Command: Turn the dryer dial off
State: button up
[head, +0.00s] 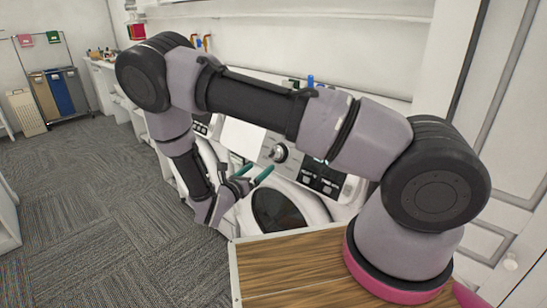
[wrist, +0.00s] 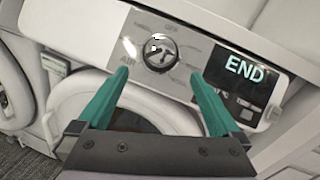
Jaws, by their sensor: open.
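The dryer dial (wrist: 159,53) is a round silver knob on the dryer's control panel, with "OFF" printed above it and "AIR" at its lower left. It also shows in the head view (head: 280,153). A dark display reading "END" (wrist: 243,69) is right of the dial. My gripper (wrist: 160,84) is open and empty; its two teal fingers point toward the panel, one on each side below the dial, apart from it. In the head view my gripper (head: 252,172) is in front of the machine, lower left of the dial. The knob's exact pointer position is hard to read.
The dryer's round door (head: 280,209) is below the panel. A second machine's panel (head: 201,127) is to the left. Several bottles stand on the shelf behind. Laundry bins (head: 62,91) are at the far left, and the carpet (head: 90,190) between is clear.

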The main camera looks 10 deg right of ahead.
aim_at(274, 155)
jog(key=x, duration=1)
jog(key=shift+w+d, duration=0.15)
jog(key=c, duration=1.3)
jog(key=shift+o, duration=0.2)
